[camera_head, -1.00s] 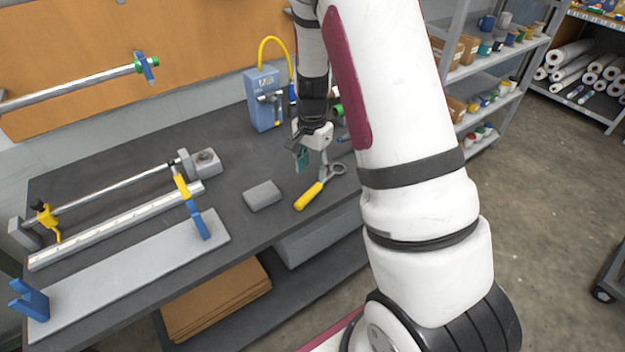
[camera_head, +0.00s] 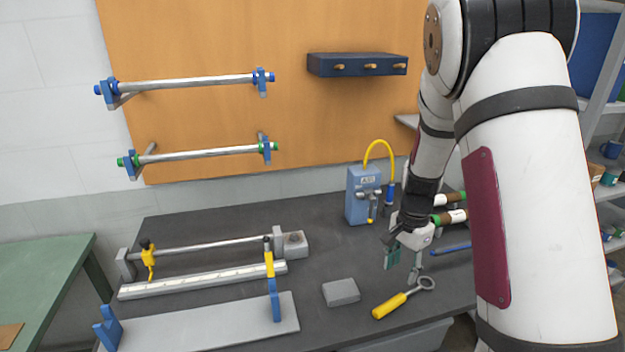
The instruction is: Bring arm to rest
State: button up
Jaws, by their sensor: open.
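My gripper (camera_head: 403,259) hangs from my white arm (camera_head: 545,180) at the right of the view, over the dark workbench (camera_head: 225,220). Its fingers point down and are apart, with a teal pad on the left one, and I see nothing held between them. A yellow-handled tool with a ring end (camera_head: 390,306) lies on the bench just below and in front of the gripper in the picture. I cannot tell the exact height of the fingers above the bench. My upper arm hides the right part of the bench.
A grey block (camera_head: 341,292) lies left of the tool. A blue box with a yellow hose (camera_head: 362,195) stands behind the gripper. Rolls with coloured ends (camera_head: 450,217) and a blue pen-like item (camera_head: 451,249) lie right of it. A roller fixture (camera_head: 205,247) fills the left.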

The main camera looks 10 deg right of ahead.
jog(key=s+a+r+n+t, duration=0.2)
jog(key=s+a+r+n, duration=0.25)
jog(key=r, duration=0.45)
jog(key=s+a+r+n+t, duration=0.1)
jog(key=s+a+r+n, duration=0.3)
jog(key=r, duration=0.5)
jog(key=s+a+r+n+t, duration=0.1)
jog(key=s+a+r+n, duration=0.1)
jog(key=s, duration=0.4)
jog(key=s+a+r+n+t, duration=0.1)
jog(key=s+a+r+n, duration=0.2)
jog(key=s, duration=0.3)
jog(key=shift+s+a+r+n+t+b, duration=0.35)
jog(key=shift+r+b, duration=0.1)
jog(key=shift+r, duration=0.45)
